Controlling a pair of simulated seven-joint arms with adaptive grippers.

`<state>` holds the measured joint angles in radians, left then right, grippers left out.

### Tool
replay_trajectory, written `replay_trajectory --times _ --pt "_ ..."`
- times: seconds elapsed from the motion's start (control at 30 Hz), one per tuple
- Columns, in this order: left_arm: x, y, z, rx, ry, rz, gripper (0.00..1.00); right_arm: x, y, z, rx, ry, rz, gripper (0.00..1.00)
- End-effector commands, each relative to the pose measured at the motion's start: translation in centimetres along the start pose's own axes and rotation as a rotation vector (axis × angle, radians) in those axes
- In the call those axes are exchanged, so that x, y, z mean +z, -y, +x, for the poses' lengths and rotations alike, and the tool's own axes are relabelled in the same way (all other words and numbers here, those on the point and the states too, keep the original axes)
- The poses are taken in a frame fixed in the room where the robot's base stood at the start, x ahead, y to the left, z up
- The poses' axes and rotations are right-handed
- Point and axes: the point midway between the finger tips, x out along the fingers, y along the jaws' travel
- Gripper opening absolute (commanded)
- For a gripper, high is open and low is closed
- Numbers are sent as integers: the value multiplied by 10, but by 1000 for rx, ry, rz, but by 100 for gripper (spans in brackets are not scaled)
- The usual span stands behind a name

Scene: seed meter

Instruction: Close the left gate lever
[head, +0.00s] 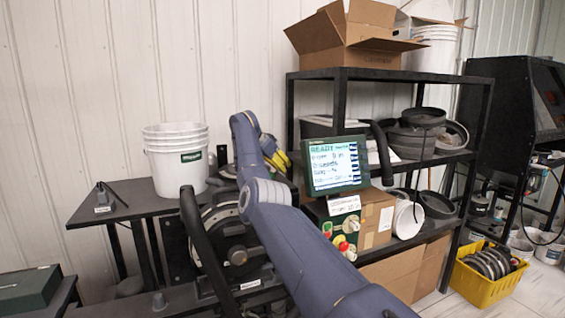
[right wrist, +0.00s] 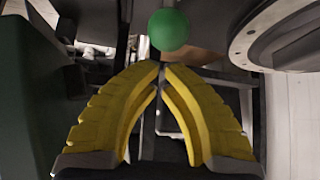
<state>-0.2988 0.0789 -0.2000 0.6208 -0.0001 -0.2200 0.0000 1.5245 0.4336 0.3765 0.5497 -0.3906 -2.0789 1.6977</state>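In the head view my right arm reaches across from the lower right and bends over, with its yellow gripper (head: 278,158) partly hidden behind the arm, left of the screen. In the right wrist view the two yellow fingers (right wrist: 161,68) come together at their tips. A green ball knob (right wrist: 168,30) shows just beyond the tips; I cannot tell whether it belongs to the left gate lever. No stem is clearly seen between the fingers. The round seed meter (head: 236,252) stands partly behind my arm in the head view. My left gripper is out of view.
A green-framed screen (head: 337,165) stands right of the gripper, above a control box with knobs (head: 343,245). White buckets (head: 178,165) stand on the black table. A black curved bar (head: 205,245) rises in front of the meter. A black shelf (head: 480,130) stands behind.

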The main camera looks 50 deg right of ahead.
Motion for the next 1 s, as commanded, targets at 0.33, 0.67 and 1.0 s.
replay_trajectory --times 0.33,0.67,1.0 --pt "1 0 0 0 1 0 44 20 0 -12 0 0 0 0" --pt "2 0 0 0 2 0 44 21 0 -13 0 0 0 0" --pt "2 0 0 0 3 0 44 52 9 -41 -3 3 -4 0"
